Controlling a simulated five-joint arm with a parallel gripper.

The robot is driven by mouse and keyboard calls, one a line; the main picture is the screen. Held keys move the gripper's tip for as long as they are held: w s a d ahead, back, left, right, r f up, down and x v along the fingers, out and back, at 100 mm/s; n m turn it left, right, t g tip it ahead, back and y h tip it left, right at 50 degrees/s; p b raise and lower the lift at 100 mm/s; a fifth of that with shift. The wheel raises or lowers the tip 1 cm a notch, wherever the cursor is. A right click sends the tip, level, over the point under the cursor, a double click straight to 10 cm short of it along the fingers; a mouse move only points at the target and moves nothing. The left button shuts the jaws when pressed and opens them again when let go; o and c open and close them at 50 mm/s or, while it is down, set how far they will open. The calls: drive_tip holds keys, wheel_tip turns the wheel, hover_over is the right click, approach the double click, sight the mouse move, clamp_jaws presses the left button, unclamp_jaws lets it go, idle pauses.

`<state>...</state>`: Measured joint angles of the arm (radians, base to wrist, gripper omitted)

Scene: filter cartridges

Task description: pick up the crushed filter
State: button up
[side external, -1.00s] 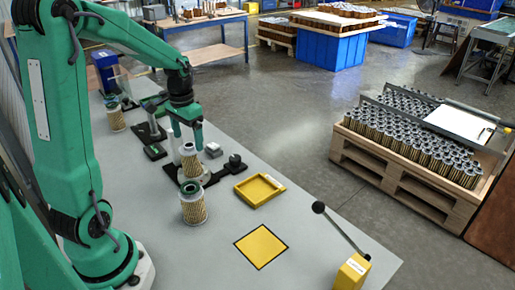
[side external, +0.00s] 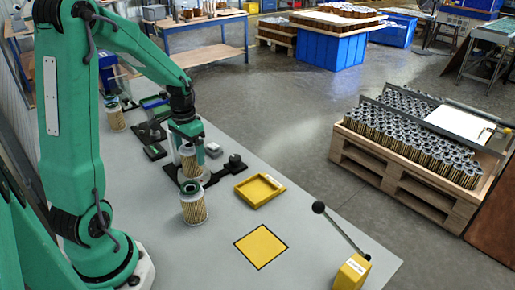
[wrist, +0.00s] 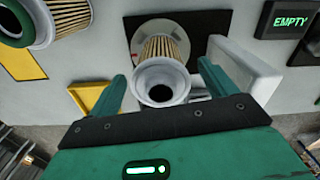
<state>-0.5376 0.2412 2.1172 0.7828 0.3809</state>
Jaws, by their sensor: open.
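A pleated tan filter (side external: 190,166) with pale end caps stands in a dark fixture on the bench, under my gripper (side external: 187,148). In the wrist view the same filter (wrist: 163,58) shows its round, dark-holed end between the two green fingers of my gripper (wrist: 163,78). The fingers are apart, with a gap on each side of the filter. A second filter (side external: 194,206) with a green-rimmed top stands nearer the camera; it is cut off at upper left in the wrist view (wrist: 62,17). A third filter (side external: 115,117) stands far left. I cannot tell which is crushed.
A yellow tray (side external: 246,199) lies right of the fixture, and a yellow square (side external: 261,246) is marked in front. A lever on a yellow base (side external: 350,274) stands at the bench corner. A dark sign reading EMPTY (wrist: 284,20) and a white block (wrist: 245,72) lie right in the wrist view.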

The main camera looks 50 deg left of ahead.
drive_tip(key=shift+f, duration=1.45)
drive_tip(key=shift+c, duration=0.4)
drive_tip(key=c, duration=1)
